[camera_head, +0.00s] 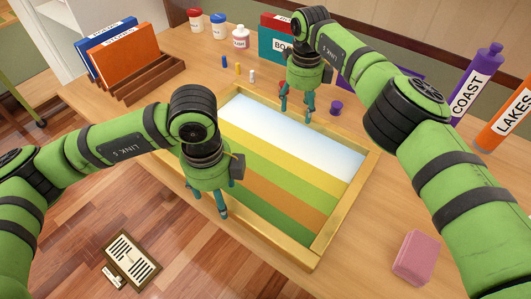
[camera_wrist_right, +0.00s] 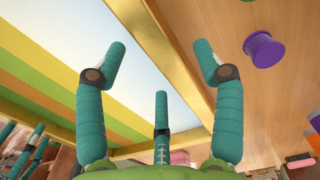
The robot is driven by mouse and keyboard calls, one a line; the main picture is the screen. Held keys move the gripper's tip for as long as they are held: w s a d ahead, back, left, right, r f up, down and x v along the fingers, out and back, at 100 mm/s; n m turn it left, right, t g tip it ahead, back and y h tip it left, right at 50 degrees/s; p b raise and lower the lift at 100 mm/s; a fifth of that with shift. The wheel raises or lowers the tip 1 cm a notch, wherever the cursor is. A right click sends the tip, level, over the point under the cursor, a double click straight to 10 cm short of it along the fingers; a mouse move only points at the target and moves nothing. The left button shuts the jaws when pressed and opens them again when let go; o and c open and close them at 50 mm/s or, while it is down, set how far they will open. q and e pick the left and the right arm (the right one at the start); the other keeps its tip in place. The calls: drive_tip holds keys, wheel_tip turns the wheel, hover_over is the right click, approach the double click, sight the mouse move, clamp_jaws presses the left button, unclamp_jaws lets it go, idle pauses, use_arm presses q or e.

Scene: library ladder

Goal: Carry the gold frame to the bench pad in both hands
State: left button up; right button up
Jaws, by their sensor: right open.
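The gold frame (camera_head: 345,212) lies flat on the wooden desk around a striped landscape picture of blue, yellow, orange and green. My right gripper (camera_head: 296,108) is open over its far rail. In the right wrist view my right gripper's (camera_wrist_right: 165,62) fingers stand apart on either side of the gold rail (camera_wrist_right: 180,62). My left gripper (camera_head: 209,198) is down at the frame's near-left rail; its fingers look apart, but its grip on the rail is unclear. Its fingers also show at the left edge of the right wrist view. I cannot make out a bench pad.
A purple spool (camera_head: 336,107) stands just beyond the frame near my right gripper. A pink block (camera_head: 416,257) lies on the right. Book rack (camera_head: 135,80), jars (camera_head: 219,25), and COAST (camera_head: 474,84) and LAKES (camera_head: 505,117) tubes are around. A floor vent (camera_head: 131,260) lies below.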

use_arm(q)
drive_tip(key=shift+f, duration=0.75)
use_arm(e)
drive_tip(key=shift+f, duration=0.75)
use_arm(q)
clamp_jaws()
use_arm(e)
clamp_jaws()
